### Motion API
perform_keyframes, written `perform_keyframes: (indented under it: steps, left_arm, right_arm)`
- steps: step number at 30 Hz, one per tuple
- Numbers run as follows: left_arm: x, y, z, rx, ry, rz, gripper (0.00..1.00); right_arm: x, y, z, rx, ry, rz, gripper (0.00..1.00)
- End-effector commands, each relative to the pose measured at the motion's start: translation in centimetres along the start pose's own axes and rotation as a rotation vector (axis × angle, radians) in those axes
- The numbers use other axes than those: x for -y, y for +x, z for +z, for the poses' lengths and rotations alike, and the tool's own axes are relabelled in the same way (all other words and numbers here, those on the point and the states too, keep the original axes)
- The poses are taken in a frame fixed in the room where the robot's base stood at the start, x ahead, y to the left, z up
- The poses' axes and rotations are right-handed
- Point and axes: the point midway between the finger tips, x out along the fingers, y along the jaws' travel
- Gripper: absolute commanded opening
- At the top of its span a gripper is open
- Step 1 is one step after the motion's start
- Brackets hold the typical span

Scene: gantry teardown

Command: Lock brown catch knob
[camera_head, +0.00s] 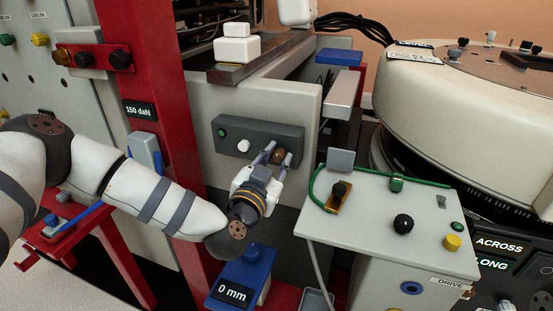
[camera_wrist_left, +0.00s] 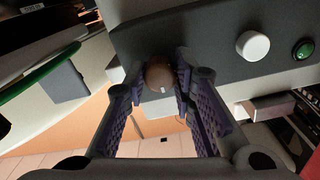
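The brown catch knob (camera_head: 279,156) sits at the right end of a dark grey panel on the pale gantry housing. It also shows in the left wrist view (camera_wrist_left: 159,75), between the fingertips. My left gripper (camera_head: 273,156) reaches up to the panel from below. In the left wrist view its purple pads (camera_wrist_left: 161,84) lie close against both sides of the knob and appear shut on it. The pads hide part of the knob's sides. The knob carries a small pale mark. My right gripper is not in view.
The dark panel (camera_head: 230,143) also carries a white button (camera_head: 243,146) and a green one (camera_head: 222,133). A control box (camera_head: 375,235) with knobs and a green cable stands close at right. A red post (camera_head: 165,100) rises behind my left forearm.

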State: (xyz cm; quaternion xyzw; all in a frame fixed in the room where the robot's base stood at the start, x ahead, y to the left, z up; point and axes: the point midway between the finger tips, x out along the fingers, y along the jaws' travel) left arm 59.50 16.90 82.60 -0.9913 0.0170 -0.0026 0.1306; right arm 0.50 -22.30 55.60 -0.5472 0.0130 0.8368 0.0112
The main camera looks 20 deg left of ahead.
Motion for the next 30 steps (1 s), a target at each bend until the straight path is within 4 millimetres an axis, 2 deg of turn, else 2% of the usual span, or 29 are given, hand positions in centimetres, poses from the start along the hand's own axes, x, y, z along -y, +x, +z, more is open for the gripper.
perform_keyframes:
  steps: [8, 14, 21, 30]
  left_arm:
    - [0.0, 0.0, -0.1, -0.001, -0.014, 0.001, 0.00]
    - [0.1, 0.0, -0.5, -0.005, -0.094, 0.001, 0.00]
    - [0.1, 0.0, -0.5, -0.005, -0.291, 0.000, 0.00]
    - [0.1, 0.0, 0.0, 0.000, -0.580, 0.000, 0.00]
  right_arm:
    - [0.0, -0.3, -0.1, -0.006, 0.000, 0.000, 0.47]
    - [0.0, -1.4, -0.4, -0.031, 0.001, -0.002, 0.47]
    - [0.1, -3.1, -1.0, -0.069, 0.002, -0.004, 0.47]
    - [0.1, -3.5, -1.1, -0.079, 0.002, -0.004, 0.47]
